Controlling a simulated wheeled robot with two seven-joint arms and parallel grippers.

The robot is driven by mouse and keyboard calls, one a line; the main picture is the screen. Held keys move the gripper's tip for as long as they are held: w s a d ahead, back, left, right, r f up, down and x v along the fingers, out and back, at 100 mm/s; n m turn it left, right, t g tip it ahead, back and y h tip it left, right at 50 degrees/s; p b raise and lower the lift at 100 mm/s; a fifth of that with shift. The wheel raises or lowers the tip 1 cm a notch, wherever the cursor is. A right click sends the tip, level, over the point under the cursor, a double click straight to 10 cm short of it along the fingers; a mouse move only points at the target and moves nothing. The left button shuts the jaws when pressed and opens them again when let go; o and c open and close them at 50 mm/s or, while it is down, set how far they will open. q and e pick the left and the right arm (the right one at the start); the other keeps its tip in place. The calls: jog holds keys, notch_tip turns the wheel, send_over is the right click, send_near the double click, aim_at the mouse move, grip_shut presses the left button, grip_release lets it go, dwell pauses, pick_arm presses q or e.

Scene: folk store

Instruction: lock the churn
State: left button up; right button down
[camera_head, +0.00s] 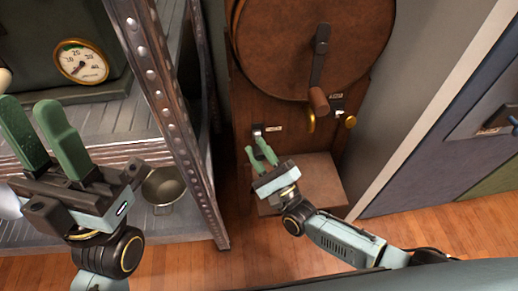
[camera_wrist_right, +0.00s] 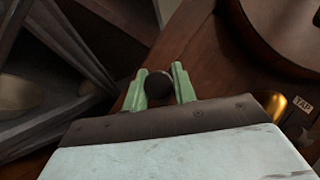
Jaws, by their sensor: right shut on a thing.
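The churn (camera_head: 290,45) is a round brown wooden drum on a wooden stand, with a dark crank (camera_head: 318,68) ending in a brown handle. A small metal lever fitting (camera_head: 257,131) with a pale label sits low on the stand's left front. My right gripper (camera_head: 262,154) is just below this fitting. In the right wrist view its green fingers (camera_wrist_right: 159,86) are shut on a dark round knob (camera_wrist_right: 158,90). My left gripper (camera_head: 42,137) is open and empty in front of the shelf at the left.
A brass tap (camera_head: 311,122) and a brass knob (camera_head: 350,121) are to the right on the stand; the right wrist view shows a TAP label (camera_wrist_right: 303,103). A metal shelf post (camera_head: 170,100) stands left of the churn. A metal pot (camera_head: 162,187) is on the lower shelf.

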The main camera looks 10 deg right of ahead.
jog(key=shift+f+n+t+y, duration=0.25)
jog(key=shift+n+t+y, duration=0.05)
jog(key=shift+n+y, duration=0.1)
dwell(0.4)
jog(key=c, duration=1.1)
grip_release()
jog(key=shift+f, duration=0.1)
